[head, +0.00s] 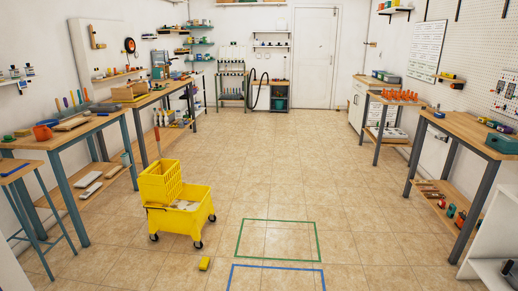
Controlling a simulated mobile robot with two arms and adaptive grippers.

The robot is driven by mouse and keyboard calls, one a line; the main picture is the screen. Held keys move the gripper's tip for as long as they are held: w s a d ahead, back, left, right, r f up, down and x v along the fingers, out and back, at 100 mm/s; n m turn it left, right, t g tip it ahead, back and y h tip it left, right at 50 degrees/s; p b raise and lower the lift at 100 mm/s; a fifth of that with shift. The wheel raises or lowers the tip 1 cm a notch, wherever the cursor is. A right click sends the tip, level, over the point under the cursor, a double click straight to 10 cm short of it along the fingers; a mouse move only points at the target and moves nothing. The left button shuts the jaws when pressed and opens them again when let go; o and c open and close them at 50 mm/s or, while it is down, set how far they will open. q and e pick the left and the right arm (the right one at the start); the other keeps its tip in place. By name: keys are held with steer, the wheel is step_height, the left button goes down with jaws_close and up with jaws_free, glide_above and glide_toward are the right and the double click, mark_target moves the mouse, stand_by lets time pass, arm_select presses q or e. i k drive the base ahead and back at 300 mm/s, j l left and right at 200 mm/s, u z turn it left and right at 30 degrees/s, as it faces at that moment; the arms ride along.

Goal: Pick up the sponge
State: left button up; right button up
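A small yellow block (204,263), which looks like the sponge, lies on the tiled floor at the bottom of the head view. It is just in front of the yellow mop bucket (190,219) and left of the blue floor outline. Nothing touches it from above. Neither of my grippers shows in the head view.
The wheeled bucket carries a yellow wringer (160,183), with a mop handle (157,141) above it. Green (277,221) and blue (277,267) outlines mark the floor. Workbenches line both sides, including one at left (63,138) and one at right (465,127). The middle floor is clear.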

mark_target(203, 265)
steer(key=i+l+u, duration=0.1)
steer(key=i, duration=1.85)
